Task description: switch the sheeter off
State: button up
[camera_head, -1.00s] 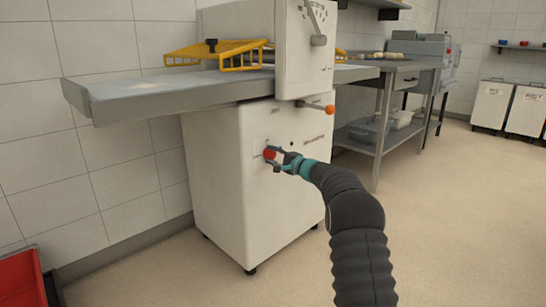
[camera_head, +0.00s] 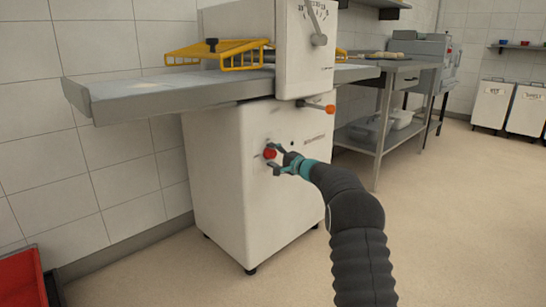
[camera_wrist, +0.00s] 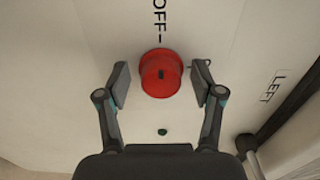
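The sheeter (camera_head: 232,180) is a white floor-standing machine with a grey side table. A round red knob (camera_wrist: 161,73) with a small dark mark stands on its front panel, below the word OFF in the wrist view. The knob also shows in the head view (camera_head: 269,154). My gripper (camera_wrist: 161,84) is open, with one finger on each side of the knob. Small gaps show between the fingers and the knob. A small dark green dot (camera_wrist: 163,132) lies on the panel below the knob in the wrist view.
An orange-tipped lever (camera_head: 329,109) sticks out above the knob, right of my gripper. The grey table (camera_head: 170,97) overhangs the front. A yellow guard (camera_head: 240,55) sits above it. A red crate (camera_head: 22,281) is at lower left. The floor at right is clear.

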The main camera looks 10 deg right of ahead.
jog(key=shift+s+d, duration=0.4)
jog(key=shift+s, duration=0.1)
jog(key=v, duration=1)
jog(key=shift+s+d, duration=0.2)
jog(key=shift+s, duration=0.15)
